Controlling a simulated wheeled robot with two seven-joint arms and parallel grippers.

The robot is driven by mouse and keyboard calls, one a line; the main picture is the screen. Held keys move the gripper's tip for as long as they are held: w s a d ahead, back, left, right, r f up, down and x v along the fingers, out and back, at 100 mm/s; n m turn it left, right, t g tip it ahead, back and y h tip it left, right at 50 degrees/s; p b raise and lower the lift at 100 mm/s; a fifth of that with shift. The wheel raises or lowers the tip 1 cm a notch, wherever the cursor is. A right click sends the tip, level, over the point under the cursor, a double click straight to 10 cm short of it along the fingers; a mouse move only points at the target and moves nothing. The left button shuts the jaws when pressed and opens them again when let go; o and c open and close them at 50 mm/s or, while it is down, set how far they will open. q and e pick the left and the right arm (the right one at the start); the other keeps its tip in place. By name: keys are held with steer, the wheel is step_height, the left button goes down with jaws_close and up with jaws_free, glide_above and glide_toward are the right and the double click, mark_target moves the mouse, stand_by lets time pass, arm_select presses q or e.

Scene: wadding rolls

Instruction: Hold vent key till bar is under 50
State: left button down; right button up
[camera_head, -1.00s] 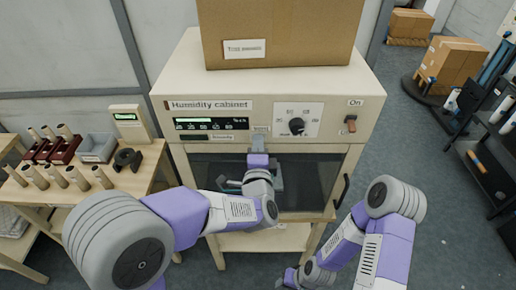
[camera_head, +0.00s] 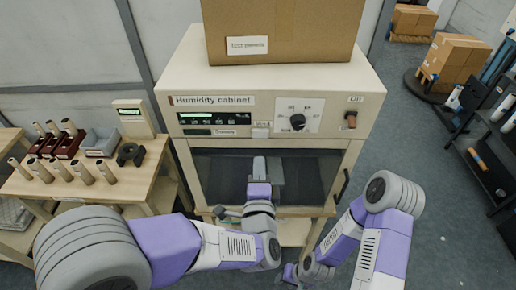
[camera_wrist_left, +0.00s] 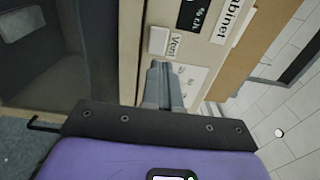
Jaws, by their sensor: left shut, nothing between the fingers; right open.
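The vent key (camera_head: 261,132) is a small pale key under the "Vent" label on the humidity cabinet's (camera_head: 368,95) front panel. It also shows in the left wrist view (camera_wrist_left: 158,40), uncovered. The dark display (camera_head: 211,120) left of it carries a green bar above a row of numbers; the bar's exact value is too small to read. My left gripper (camera_head: 260,163) is shut and empty, in front of the cabinet's glass door, below the key and apart from it. My right gripper (camera_head: 289,273) is open, low in front of the cabinet's right side.
A dial (camera_head: 298,121) and an "On" switch (camera_head: 351,119) sit right of the key. A cardboard box (camera_head: 285,25) stands on the cabinet. A wooden side table (camera_head: 128,190) with several rolls is at left. Dark shelving (camera_head: 490,160) stands at right, with open floor between.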

arm_select(q)
steer(key=s+b, duration=0.2)
steer(key=s, duration=0.2)
steer(key=shift+f, duration=0.1)
stand_by(0.4)
